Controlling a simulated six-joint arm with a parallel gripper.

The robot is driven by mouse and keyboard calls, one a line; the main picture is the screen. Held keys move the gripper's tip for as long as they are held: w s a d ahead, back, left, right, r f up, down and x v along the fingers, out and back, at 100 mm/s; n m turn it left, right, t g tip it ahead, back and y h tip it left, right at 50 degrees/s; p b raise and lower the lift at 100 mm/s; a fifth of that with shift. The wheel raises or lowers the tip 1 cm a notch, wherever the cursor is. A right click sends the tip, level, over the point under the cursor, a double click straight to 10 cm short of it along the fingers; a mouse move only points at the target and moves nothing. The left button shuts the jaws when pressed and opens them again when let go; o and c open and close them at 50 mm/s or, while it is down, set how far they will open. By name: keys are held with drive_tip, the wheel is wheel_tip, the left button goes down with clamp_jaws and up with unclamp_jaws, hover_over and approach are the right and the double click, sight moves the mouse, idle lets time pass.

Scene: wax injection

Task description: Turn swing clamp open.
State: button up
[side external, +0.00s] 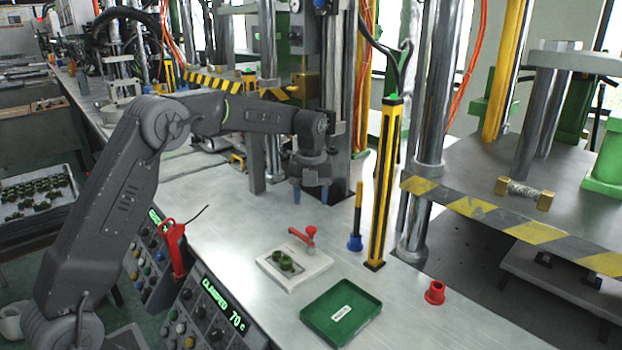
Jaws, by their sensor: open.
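The swing clamp (304,236) is a small red lever on a post at the back edge of a white mould block (308,268). Its arm points to the left over the block's rear part. Green wax pieces (283,261) sit in the block's recess. My gripper (310,197) points down above the metal table, behind the clamp and apart from it. Its two blue-tipped fingers are spread and nothing shows between them.
A green tray (341,312) with a white label lies in front of the block. A blue-based tool (355,242) and a yellow-black post (384,190) stand to the right.

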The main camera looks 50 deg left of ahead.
drive_tip(key=shift+r, duration=2.55)
drive_tip(key=s+d+r+n+t, duration=0.1)
drive_tip(key=s+d+r+n, duration=0.3)
drive_tip(key=s+n, duration=0.35)
drive_tip(key=s+d+r+n+t, duration=0.2)
drive_tip(key=s+d+r+n, duration=0.15)
drive_tip(key=s+n, duration=0.35)
drive_tip(key=s+d+f+n+t, duration=0.1)
drive_tip(key=s+f+n, duration=0.1)
drive_tip(key=s+n, duration=0.4)
drive_tip(key=s+d+f+n+t, duration=0.1)
drive_tip(key=s+d+f+n, duration=0.1)
drive_tip(key=s+n, duration=0.4)
drive_tip(key=s+f, duration=0.1)
drive_tip(key=s, duration=0.4)
drive_tip(key=shift+s+d+n+t, duration=0.15)
drive_tip(key=shift+s+n+t, duration=0.1)
drive_tip(key=shift+n+t, duration=0.1)
